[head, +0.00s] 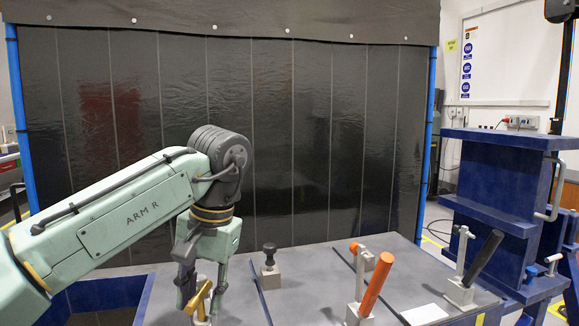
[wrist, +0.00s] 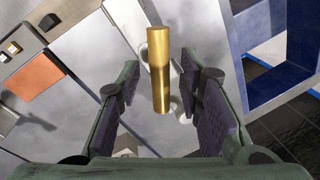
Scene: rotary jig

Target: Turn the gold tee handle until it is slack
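The gold tee handle (head: 201,298) stands at the front left of the grey table, partly hidden by my gripper. In the wrist view its gold bar (wrist: 159,75) runs lengthwise between my two fingers. A pale round part shows beside and below the bar. My gripper (head: 203,291) points down over the handle with a finger on each side. In the wrist view my gripper (wrist: 160,85) is open, with a visible gap between the bar and each finger pad. Whether the handle is tight or slack cannot be seen.
A white sheet (head: 424,314) lies in front. A blue frame (head: 500,190) stands right.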

